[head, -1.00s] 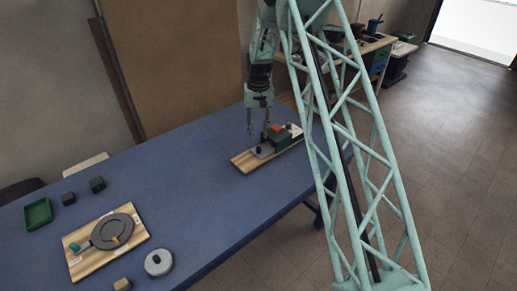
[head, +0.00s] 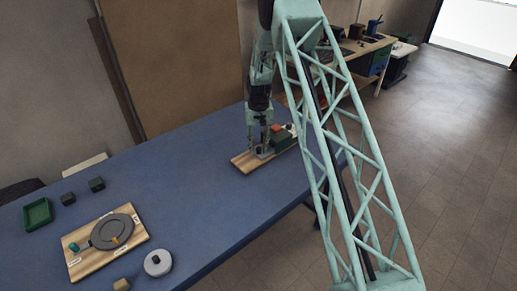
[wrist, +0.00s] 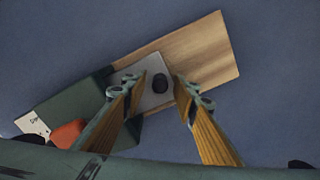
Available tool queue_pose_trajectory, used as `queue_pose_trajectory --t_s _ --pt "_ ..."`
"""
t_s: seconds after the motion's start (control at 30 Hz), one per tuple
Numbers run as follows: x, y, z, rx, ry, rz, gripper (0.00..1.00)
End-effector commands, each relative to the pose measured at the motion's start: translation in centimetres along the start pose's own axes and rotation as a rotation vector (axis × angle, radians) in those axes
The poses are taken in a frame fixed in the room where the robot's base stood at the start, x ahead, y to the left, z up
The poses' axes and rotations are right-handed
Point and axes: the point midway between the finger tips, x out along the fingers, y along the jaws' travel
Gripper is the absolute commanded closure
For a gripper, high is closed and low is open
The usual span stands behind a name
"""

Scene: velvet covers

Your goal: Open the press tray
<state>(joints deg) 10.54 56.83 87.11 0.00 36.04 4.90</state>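The press is a dark green block (wrist: 75,102) on a wooden board (wrist: 205,55), and it also shows in the head view (head: 283,141).
An orange-red piece (wrist: 68,133) and a white label (wrist: 33,124) are at the press. On the blue table (head: 190,190), a board with a grey disc (head: 111,232), a round grey object (head: 158,262), a green tray (head: 38,212) and dark cubes (head: 97,184) stand left, well apart.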

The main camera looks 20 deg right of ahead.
Motion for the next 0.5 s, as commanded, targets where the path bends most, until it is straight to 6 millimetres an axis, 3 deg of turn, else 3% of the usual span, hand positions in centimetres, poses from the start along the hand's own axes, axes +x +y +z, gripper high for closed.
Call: queue_pose_trajectory --t_s 0.2,0.5 --pt "-0.01 0.0 0.0 0.0 0.0 0.0 0.74" --pt "-0.01 0.0 0.01 0.0 0.0 0.0 1.0"
